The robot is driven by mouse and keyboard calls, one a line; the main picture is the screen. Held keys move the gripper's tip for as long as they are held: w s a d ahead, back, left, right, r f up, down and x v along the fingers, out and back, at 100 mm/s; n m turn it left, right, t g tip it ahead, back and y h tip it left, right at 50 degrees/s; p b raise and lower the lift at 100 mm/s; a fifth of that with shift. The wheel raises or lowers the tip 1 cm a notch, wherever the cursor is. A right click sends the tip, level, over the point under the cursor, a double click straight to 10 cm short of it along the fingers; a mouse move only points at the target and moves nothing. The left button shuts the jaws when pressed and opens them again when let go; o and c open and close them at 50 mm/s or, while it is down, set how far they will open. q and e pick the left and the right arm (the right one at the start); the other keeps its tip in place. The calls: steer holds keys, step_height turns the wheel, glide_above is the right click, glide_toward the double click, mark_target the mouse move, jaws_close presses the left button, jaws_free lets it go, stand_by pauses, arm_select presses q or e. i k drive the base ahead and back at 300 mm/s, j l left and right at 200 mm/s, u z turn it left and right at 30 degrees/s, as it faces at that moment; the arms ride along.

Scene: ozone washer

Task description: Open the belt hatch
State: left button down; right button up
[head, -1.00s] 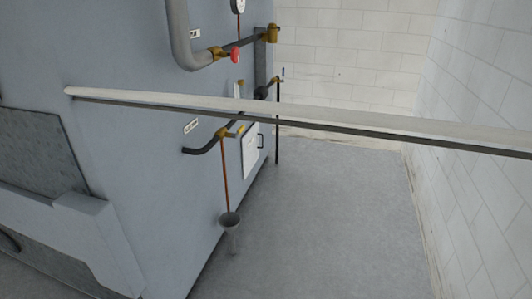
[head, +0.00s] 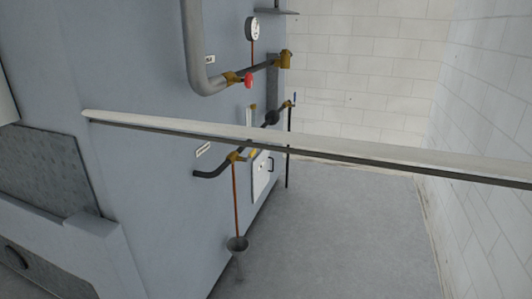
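The big blue-grey machine (head: 150,195) fills the left half of the head view. A small white panel with a dark handle (head: 261,182) sits low on its side, beyond the pipes, and looks closed. A dark grey textured panel (head: 45,170) is set in the machine at the far left and is cut off by the picture's edge. I cannot tell for sure which of these is the belt hatch. Neither of my grippers is in view.
A long pale bar (head: 330,147) crosses the view from the machine to the right edge. A bent pipe (head: 193,55), red valve knob (head: 248,81), gauge (head: 253,29) and funnel (head: 237,244) are along the machine. The grey floor (head: 330,240) is clear up to the white brick wall (head: 365,65).

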mark_target(260, 171)
steer(key=i+l+z, duration=0.3)
steer(key=i, duration=0.55)
steer(key=i+z, duration=0.25)
steer(key=i, duration=0.6)
